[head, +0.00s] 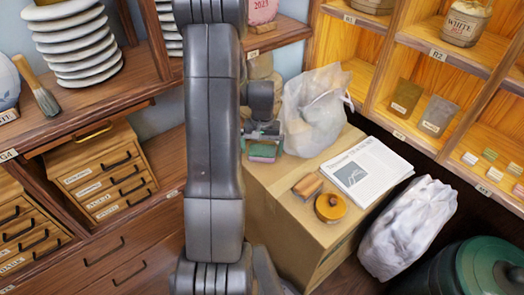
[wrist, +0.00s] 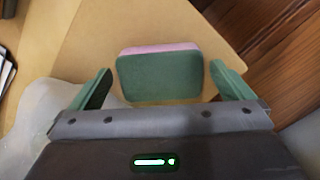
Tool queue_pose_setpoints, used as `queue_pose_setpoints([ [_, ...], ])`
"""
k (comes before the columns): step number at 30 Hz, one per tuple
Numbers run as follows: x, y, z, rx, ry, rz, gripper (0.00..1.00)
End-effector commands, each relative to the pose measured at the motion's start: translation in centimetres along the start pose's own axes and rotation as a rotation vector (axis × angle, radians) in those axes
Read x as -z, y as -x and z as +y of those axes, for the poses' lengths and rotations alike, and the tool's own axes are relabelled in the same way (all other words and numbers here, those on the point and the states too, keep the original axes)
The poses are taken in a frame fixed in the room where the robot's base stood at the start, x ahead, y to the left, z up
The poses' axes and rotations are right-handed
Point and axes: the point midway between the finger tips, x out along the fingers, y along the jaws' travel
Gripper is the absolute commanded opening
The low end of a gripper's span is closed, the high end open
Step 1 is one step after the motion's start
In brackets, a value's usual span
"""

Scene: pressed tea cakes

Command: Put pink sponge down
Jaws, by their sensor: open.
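The sponge (head: 263,151) rests on top of the cardboard box (head: 264,189), near its back left part. In the wrist view the sponge (wrist: 160,75) shows a broad green face and a thin pink strip along its far edge. My gripper (head: 263,135) is at the sponge. In the wrist view my gripper (wrist: 160,88) is open, with one green finger on each side of the sponge and a visible gap on both sides. Part of my arm hides the box's left side in the head view.
A translucent plastic bag (head: 314,112) stands just right of my gripper. A newspaper (head: 361,170), a wooden-backed brush (head: 307,187) and a round orange object (head: 330,207) lie on the box. Shelves (head: 405,62) stand behind, and drawers (head: 100,175) at left.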

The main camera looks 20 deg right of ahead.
Motion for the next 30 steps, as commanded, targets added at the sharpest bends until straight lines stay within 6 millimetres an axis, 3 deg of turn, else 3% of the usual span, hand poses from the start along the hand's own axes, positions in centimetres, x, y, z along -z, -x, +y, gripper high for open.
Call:
queue_pose_setpoints([
  [9, 0.1, 7.1, 0.0, 0.000, 0.000, 0.004, 1.00],
  [15, 0.0, 9.7, 0.0, 0.000, 0.000, 0.002, 1.00],
  [30, 0.0, 10.2, 0.0, 0.000, 0.000, -0.001, 1.00],
])
